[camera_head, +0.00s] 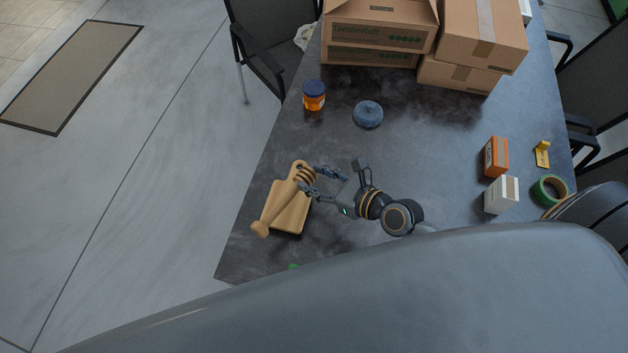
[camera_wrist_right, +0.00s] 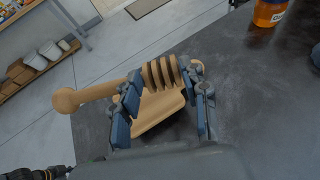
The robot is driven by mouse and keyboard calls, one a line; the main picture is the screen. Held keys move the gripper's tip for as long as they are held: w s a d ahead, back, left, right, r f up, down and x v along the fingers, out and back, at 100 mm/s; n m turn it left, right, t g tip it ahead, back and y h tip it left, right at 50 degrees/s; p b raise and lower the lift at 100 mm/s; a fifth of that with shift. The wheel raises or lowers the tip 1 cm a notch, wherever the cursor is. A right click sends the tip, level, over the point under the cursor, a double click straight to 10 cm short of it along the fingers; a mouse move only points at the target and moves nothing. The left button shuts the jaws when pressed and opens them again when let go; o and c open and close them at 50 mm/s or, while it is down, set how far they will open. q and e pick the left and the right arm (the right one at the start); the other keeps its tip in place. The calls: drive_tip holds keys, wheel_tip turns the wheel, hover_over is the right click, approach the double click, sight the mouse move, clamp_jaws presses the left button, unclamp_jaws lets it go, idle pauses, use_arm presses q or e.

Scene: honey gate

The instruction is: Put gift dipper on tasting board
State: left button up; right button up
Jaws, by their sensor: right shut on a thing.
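The gift dipper (camera_head: 281,207) is a wooden honey dipper with a ridged head and a round knob at the handle end. My right gripper (camera_head: 312,181) is shut on it at the ridged head. The tasting board (camera_head: 290,217) is a pale wooden board on the table's left part, and the dipper lies across it in the head view. In the right wrist view the dipper (camera_wrist_right: 104,91) sits between the fingers of my right gripper (camera_wrist_right: 165,98), with the board (camera_wrist_right: 158,115) behind and below it. I cannot tell whether dipper and board touch.
An amber jar with a blue lid (camera_head: 314,96) and a blue-grey round lidded pot (camera_head: 368,114) stand farther back. Cardboard boxes (camera_head: 378,27) fill the table's far end. An orange box (camera_head: 496,157), a white box (camera_head: 501,195) and green tape (camera_head: 549,190) are at right. The table's middle is clear.

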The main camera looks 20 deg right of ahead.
sight(315, 178)
drive_tip(key=shift+w+d+f, duration=0.2)
drive_tip(key=shift+w+f, duration=0.75)
drive_tip(key=shift+f, duration=0.25)
drive_tip(key=shift+w+d+f+b, duration=0.15)
drive_tip(key=shift+f+b, duration=0.3)
drive_tip(key=shift+f, duration=0.5)
drive_tip(key=shift+w+a+f+b, duration=0.15)
drive_tip(key=shift+f+b, duration=0.25)
drive_tip(key=shift+f, duration=0.5)
drive_tip(key=shift+d, duration=0.1)
drive_tip(key=shift+f, duration=0.1)
drive_tip(key=o, duration=1)
